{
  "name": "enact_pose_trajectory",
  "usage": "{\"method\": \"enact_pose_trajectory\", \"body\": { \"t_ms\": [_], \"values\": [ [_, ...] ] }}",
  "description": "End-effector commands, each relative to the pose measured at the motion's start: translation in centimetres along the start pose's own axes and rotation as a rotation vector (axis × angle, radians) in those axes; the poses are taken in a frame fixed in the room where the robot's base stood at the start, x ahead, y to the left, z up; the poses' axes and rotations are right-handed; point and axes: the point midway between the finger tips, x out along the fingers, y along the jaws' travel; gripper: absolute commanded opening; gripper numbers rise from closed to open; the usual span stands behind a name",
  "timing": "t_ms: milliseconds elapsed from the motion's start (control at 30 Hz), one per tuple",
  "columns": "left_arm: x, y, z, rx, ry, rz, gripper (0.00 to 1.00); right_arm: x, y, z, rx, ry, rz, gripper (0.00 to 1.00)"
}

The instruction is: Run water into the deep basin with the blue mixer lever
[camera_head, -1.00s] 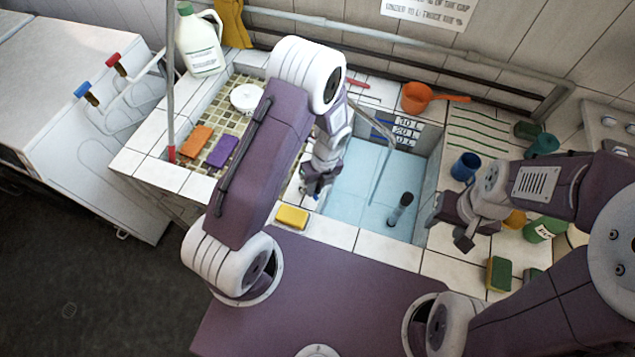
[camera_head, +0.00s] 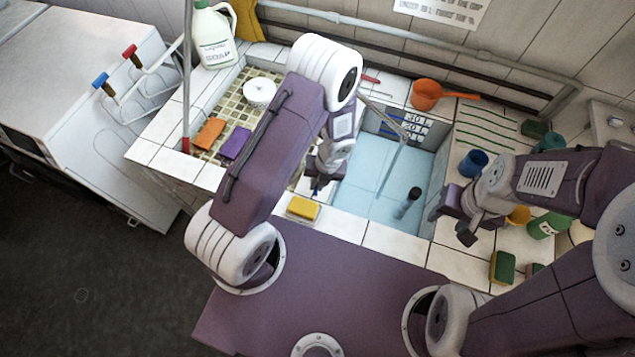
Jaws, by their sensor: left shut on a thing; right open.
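The deep basin (camera_head: 362,197) is pale blue inside, with litre marks on its back wall. A thin metal spout (camera_head: 385,118) reaches over it. A pale streak runs below the spout tip; it looks like water, but I cannot be sure. My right gripper (camera_head: 462,218) is open and empty at the basin's right edge. A dark cylindrical thing (camera_head: 409,200) stands in the basin.
A shallow tiled basin at left holds orange (camera_head: 208,133) and purple (camera_head: 236,143) sponges. A yellow sponge (camera_head: 303,208) lies on the front rim. An orange dipper (camera_head: 427,95) lies behind. Cups (camera_head: 473,163) and a green sponge (camera_head: 502,267) crowd the right counter.

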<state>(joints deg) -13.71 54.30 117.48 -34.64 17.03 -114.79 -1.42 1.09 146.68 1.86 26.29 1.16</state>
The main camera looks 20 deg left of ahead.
Motion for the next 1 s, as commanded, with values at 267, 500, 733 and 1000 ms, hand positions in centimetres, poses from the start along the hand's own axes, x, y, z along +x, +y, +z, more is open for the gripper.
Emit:
{"method": "enact_pose_trajectory", "body": {
  "t_ms": [267, 500, 733, 1000],
  "values": [
    [-0.2, -0.1, 0.2, 0.001, -0.005, -0.002, 0.0, -0.1, 0.0, 0.0, 0.0, 0.0, 0.0, 0.49],
    [-0.1, 0.0, 0.1, 0.001, -0.004, -0.002, 0.34, -0.1, 0.0, 0.0, 0.0, 0.0, 0.0, 0.49],
    [-0.2, 0.0, 0.1, 0.001, -0.002, -0.001, 0.34, -0.1, 0.0, 0.0, 0.0, 0.0, 0.0, 0.49],
    [-5.4, -0.1, 0.2, 0.001, -0.007, -0.004, 0.34, -1.0, 0.0, -0.1, 0.0, 0.0, 0.0, 0.49]
  ]
}}
